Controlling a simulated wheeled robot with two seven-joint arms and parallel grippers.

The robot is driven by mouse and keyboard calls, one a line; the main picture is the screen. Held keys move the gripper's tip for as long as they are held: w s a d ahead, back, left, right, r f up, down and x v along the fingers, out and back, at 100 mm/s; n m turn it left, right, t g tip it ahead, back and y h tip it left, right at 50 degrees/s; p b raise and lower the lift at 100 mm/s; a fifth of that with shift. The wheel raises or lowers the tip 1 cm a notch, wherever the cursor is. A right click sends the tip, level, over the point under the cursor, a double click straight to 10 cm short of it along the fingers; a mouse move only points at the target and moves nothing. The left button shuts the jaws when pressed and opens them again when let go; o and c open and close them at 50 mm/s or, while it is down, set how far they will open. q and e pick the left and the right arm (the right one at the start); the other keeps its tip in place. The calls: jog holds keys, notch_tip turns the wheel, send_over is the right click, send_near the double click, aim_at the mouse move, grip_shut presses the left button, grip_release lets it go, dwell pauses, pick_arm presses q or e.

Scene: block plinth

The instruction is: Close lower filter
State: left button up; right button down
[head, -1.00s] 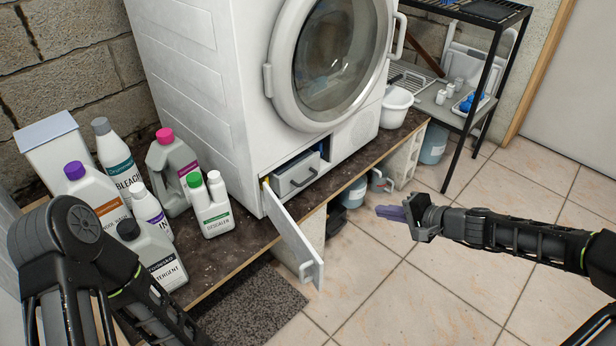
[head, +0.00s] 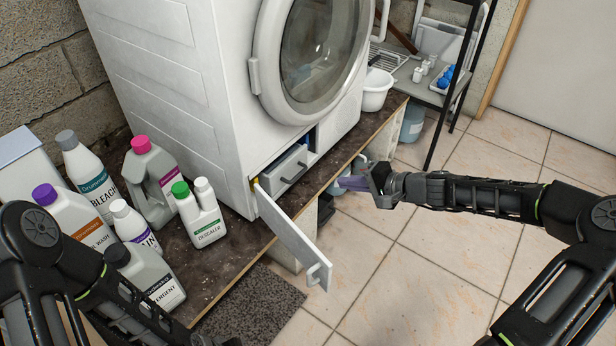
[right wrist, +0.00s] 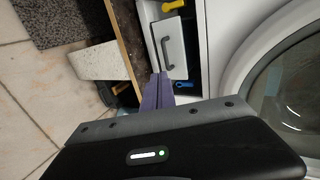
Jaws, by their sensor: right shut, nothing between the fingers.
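The white washing machine (head: 185,90) has a low compartment with its white hinged flap (head: 292,235) swung open toward me. A grey drawer-like box with a dark handle (head: 290,170) sits in the compartment; it also shows in the right wrist view (right wrist: 170,45). My right gripper (head: 350,183) has purple fingers, shut and empty, in front of the plinth edge and to the right of the flap. In the right wrist view its fingertips (right wrist: 158,84) point toward the compartment, near the box; I cannot tell whether they touch anything. My left arm enters at left, but its gripper is out of view.
Several detergent bottles (head: 145,185) crowd the plinth (head: 235,240) left of the machine. A white tub (head: 377,90) stands on its right end. A black-framed shelf (head: 462,70) is at the back right. The tiled floor (head: 430,265) in front is mostly clear.

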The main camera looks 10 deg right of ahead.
jog(key=b, duration=0.3)
send_near(290, 167)
notch_tip(290, 167, down, 4)
jog(key=shift+w+a+f, duration=0.25)
jog(key=shift+w+a, duration=0.4)
jog(key=shift+a, duration=0.15)
jog(key=w+a, duration=0.2)
jog(key=w+a+b, duration=0.1)
jog(key=w, duration=0.1)
jog(key=shift+w+a+f, duration=0.1)
jog(key=shift+w+a, duration=0.15)
jog(key=shift+a, duration=0.15)
jog(key=shift+w+a, duration=0.1)
jog(key=shift+w, duration=0.1)
jog(key=shift+r, duration=0.25)
